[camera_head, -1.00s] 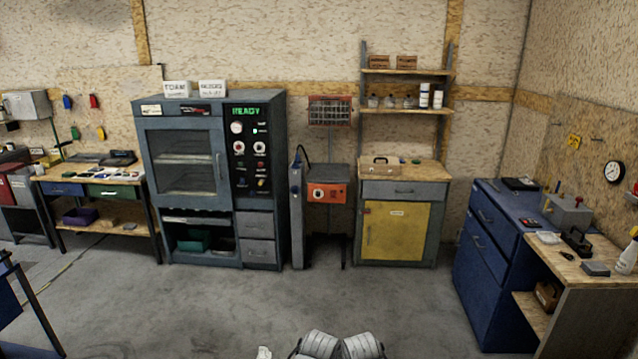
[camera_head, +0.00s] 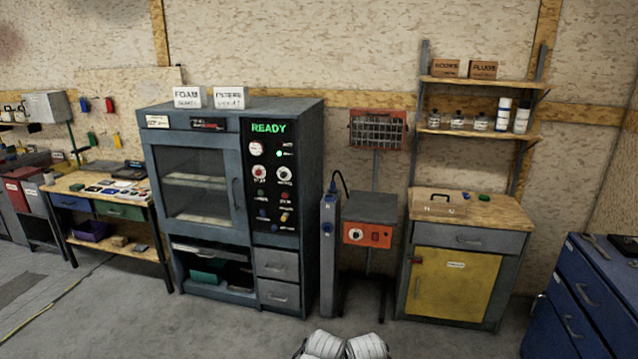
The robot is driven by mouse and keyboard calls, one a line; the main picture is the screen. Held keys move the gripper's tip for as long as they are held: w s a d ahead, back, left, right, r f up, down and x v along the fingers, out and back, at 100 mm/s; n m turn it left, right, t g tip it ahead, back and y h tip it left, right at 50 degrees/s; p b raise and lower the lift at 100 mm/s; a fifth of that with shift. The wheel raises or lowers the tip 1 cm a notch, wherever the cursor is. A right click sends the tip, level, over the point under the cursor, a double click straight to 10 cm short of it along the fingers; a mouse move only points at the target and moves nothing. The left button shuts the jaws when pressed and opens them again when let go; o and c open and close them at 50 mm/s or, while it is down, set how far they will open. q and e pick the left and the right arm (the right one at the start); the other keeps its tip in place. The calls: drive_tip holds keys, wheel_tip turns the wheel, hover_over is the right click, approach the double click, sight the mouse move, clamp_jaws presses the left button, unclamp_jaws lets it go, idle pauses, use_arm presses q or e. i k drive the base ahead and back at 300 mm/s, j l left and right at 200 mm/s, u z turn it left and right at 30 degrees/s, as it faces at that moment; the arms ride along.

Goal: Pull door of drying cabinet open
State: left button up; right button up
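The drying cabinet (camera_head: 316,150) is a grey-blue unit standing against the back wall, left of centre. Its glass-fronted door (camera_head: 198,180) is shut, with a vertical handle (camera_head: 237,194) on the right side of the door. A black control panel (camera_head: 273,175) to the right of the door shows a green READY sign. Wire shelves show dimly behind the glass. Two white rounded parts at the bottom centre edge seem to belong to my own arms. No gripper fingers show, and neither gripper is near the door.
A workbench (camera_head: 105,190) stands left of the cabinet. A grey-blue upright unit (camera_head: 329,255) and a heater stand (camera_head: 373,208) are close on its right, then a yellow-doored cupboard (camera_head: 453,284). A blue drawer cabinet (camera_head: 578,300) is far right. The floor (camera_head: 190,325) in front is clear.

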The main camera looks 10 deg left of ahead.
sight(241, 234)
drive_tip(key=i+j+u, duration=0.1)
drive_tip(key=i+u, duration=0.25)
drive_tip(key=i+l+u, duration=0.1)
drive_tip(key=i+u, duration=0.3)
drive_tip(key=i, duration=0.2)
drive_tip(key=i+l+u, duration=0.2)
drive_tip(key=i+u, duration=0.65)
drive_tip(key=i, duration=0.7)
drive_tip(key=i+j+z, duration=0.1)
drive_tip(key=i, duration=0.25)
drive_tip(key=i+j+z, duration=0.1)
drive_tip(key=i, duration=0.2)
